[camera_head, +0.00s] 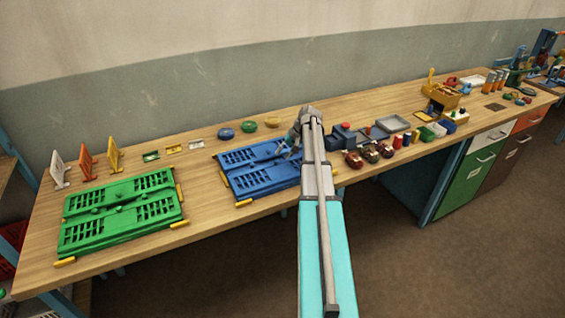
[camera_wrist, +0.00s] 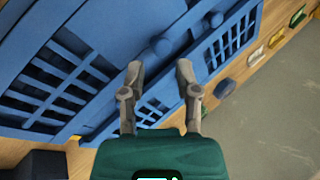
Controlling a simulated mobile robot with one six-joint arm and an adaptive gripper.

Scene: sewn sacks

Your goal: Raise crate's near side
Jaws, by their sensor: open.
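A blue crate (camera_head: 262,180) lies folded flat on the workbench, with slotted panels and small knobs along its middle seam. It fills much of the wrist view (camera_wrist: 60,60). A green crate (camera_head: 120,210) of the same kind lies folded flat to its left. My gripper (camera_head: 292,142) is over the back right part of the blue crate. In the wrist view its two fingers (camera_wrist: 159,67) are apart with nothing held between them, and a blue knob (camera_wrist: 160,46) shows just beyond the tips. I cannot tell whether the fingers touch the crate. My arm hides part of the crate's right end.
Yellow clips (camera_head: 243,203) sit at the crates' corners. Round bowls (camera_head: 248,126) and small coloured frames (camera_head: 151,156) lie behind the crates. A grey tray (camera_head: 392,124), spools (camera_head: 398,141) and dark red items crowd the bench on the right. Bare wood (camera_head: 205,180) separates the crates.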

